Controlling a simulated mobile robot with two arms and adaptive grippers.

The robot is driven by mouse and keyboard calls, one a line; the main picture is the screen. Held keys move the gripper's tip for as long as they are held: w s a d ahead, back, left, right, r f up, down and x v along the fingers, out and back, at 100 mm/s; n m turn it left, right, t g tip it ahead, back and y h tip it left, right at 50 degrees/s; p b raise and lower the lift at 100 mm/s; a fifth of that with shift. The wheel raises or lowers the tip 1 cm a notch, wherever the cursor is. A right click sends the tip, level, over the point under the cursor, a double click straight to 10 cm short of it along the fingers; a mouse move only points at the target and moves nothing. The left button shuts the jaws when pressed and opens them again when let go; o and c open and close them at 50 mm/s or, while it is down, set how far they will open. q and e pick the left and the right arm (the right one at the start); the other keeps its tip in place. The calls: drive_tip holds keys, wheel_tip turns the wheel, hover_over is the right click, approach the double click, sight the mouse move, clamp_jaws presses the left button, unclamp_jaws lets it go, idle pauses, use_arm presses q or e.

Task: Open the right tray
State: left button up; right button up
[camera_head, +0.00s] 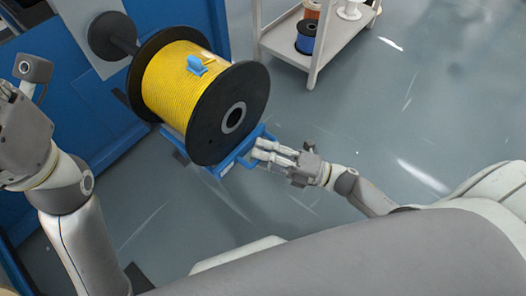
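A blue tray (218,171) with a blue handle at its front edge sits under a large spool of yellow cable (172,78) with black flanges. The spool hides most of the tray. My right gripper (258,149) is at the tray's front edge, its fingertips right by the handle. I cannot tell whether the fingers close on the handle or only lie beside it. My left gripper (28,78) is at the far left edge, well away from the tray and only partly in view. Its finger state is unclear.
A blue cabinet or machine (95,95) stands at the left behind the spool. A light blue clip (198,66) is on the yellow cable. A grey shelf (290,40) with smaller spools stands at the top. The floor to the right is mostly clear.

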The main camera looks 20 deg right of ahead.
drive_tip(key=v, duration=1.2)
idle(0.5)
